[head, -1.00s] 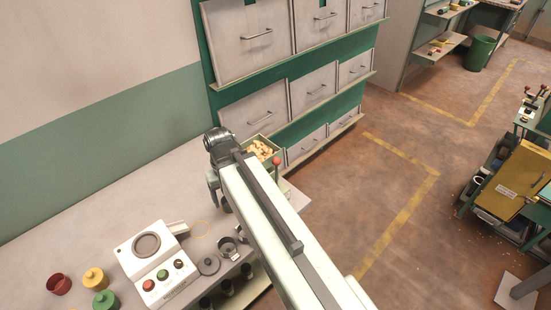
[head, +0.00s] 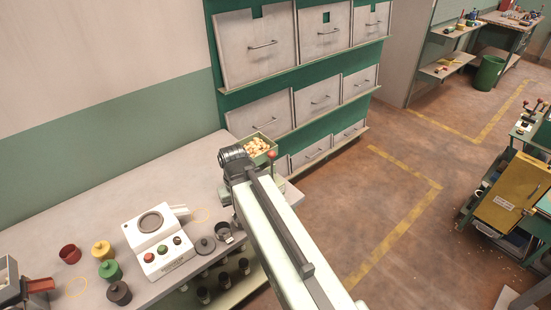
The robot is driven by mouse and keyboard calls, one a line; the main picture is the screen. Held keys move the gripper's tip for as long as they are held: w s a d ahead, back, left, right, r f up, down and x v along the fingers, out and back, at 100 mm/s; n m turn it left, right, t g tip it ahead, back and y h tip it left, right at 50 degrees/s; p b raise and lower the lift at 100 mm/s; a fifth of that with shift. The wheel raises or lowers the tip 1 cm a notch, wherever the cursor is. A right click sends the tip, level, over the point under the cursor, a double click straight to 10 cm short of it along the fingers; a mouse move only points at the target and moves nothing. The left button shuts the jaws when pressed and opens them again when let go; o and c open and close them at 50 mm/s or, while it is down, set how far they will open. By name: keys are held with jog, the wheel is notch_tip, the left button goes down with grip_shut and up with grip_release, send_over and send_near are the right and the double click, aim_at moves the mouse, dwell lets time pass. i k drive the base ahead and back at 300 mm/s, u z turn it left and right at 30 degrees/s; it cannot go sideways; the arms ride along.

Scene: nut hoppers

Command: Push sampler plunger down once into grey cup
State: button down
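A green open-topped box of nuts (head: 257,147) stands at the bench's far right end. A red ball knob (head: 273,155) shows at its front right edge; it may be the sampler plunger, but its lower part is hidden behind my arm. A small grey metal cup (head: 224,231) stands on the bench near its front edge, left of my arm. My gripper (head: 229,191) is at the far end of my arm, just in front of the nut box, above the bench. The wrist hides most of its fingers, so their opening is unclear.
A white scale (head: 155,243) with coloured buttons stands left of the cup, beside a dark round lid (head: 205,245). Red (head: 69,254), yellow (head: 102,251) and green (head: 110,271) containers stand further left. Drawers (head: 262,48) line the wall behind.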

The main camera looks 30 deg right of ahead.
aim_at(271, 154)
jog(key=u, duration=2.25)
jog(key=k, duration=0.6)
jog(key=z, duration=0.65)
jog(key=i, duration=1)
jog(key=z, duration=0.05)
